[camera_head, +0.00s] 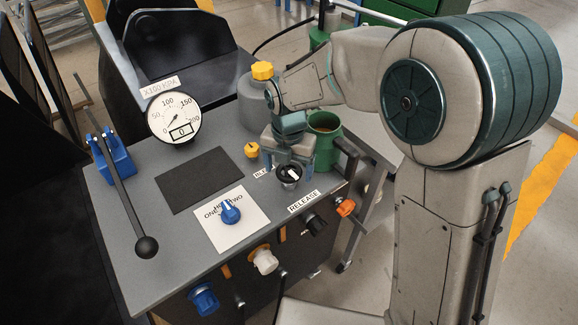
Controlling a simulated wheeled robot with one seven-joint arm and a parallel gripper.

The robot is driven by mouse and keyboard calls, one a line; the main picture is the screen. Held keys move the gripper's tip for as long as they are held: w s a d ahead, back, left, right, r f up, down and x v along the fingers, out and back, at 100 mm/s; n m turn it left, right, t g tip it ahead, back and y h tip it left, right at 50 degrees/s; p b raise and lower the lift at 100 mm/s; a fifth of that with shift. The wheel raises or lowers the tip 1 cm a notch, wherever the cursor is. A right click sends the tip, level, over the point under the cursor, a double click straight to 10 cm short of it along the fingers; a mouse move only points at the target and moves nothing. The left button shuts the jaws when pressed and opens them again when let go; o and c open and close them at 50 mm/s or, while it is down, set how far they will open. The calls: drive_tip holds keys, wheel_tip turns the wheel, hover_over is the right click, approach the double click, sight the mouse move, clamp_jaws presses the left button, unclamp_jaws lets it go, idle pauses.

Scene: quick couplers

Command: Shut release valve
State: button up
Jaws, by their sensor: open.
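The label RELEASE (303,201) is on the grey bench top near its front right edge. Just behind it is a round black knob with a white pointer mark (289,175), which I take for the release valve. My gripper (290,163) points down right at this knob, with its jaws open. The jaws partly hide the back of the knob, and I cannot tell whether they touch it. The gauge (174,117) at the back left has its needle low, and its small display reads 0.
A yellow knob (252,150) and a green cup (323,140) stand close to my gripper. A blue selector knob (229,211) sits on a white plate. A long black lever (128,205) is at left. Couplers, white (265,260) and orange (345,207) among them, line the front.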

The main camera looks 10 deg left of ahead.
drive_tip(key=shift+c, duration=0.3)
drive_tip(key=c, duration=0.9)
